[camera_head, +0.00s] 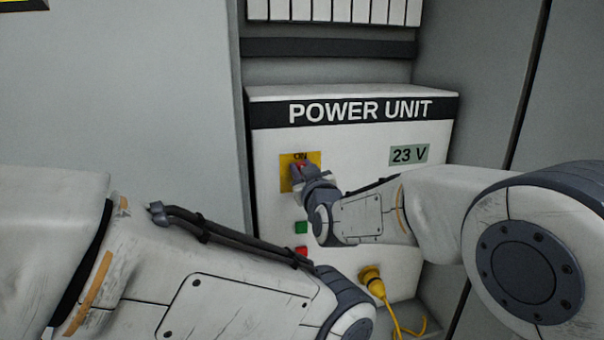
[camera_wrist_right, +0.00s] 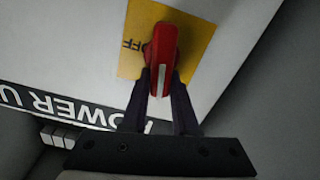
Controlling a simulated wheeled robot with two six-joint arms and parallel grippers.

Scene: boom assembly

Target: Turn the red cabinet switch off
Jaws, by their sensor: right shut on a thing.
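The red cabinet switch (camera_wrist_right: 161,50) is a red handle with a white stripe on a yellow plate (camera_wrist_right: 196,32), seen in the right wrist view. The plate reads "OFF" beside the handle. In the head view the yellow plate (camera_head: 286,180) is on the upper left of the power unit's front, and only a bit of the red switch (camera_head: 301,164) shows. My right gripper (camera_wrist_right: 160,78) is shut on the red handle, one finger on each side. It also shows at the switch in the head view (camera_head: 301,170). My left arm crosses the lower left, but its gripper is out of view.
The white power unit (camera_head: 350,145) has a "23 V" display (camera_head: 409,155), a green button (camera_head: 301,227) and a red button (camera_head: 303,252). A yellow plug (camera_head: 372,281) with a cable is at its lower right. Grey cabinet walls (camera_head: 190,120) stand on both sides.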

